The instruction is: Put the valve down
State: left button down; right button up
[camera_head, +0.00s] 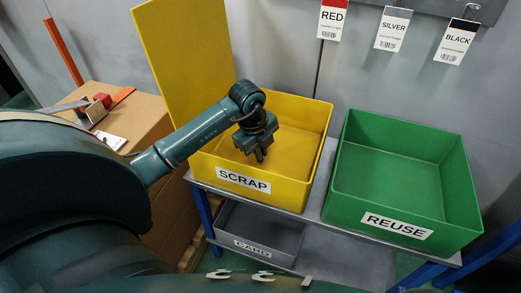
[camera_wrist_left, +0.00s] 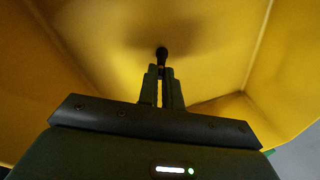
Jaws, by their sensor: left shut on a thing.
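My left gripper (camera_head: 260,157) is over the yellow SCRAP bin (camera_head: 317,120), pointing down inside its rim. In the left wrist view the gripper (camera_wrist_left: 163,88) has its fingers close together, shut on a small dark valve (camera_wrist_left: 162,53) with a rounded end. The valve sticks out past the fingertips, above the yellow bin floor; I cannot tell whether it touches the floor. In the head view the valve is too small and dark to make out apart from the fingers. My right gripper is not in view.
A green REUSE bin (camera_head: 442,169) stands right of the yellow one on a grey bench (camera_head: 322,198). A yellow panel (camera_head: 180,50) rises behind the left side. A cardboard box (camera_head: 143,112) stands at the left.

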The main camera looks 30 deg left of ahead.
pick_arm(q)
jog(key=c, duration=1.6)
grip_release()
jog(key=shift+f, duration=0.1)
jog(key=shift+o, duration=0.2)
jog(key=p+v, duration=0.2)
jog(key=v, duration=1)
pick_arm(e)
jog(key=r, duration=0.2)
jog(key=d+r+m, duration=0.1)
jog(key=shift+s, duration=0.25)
pick_arm(q)
jog(key=shift+w, duration=0.1)
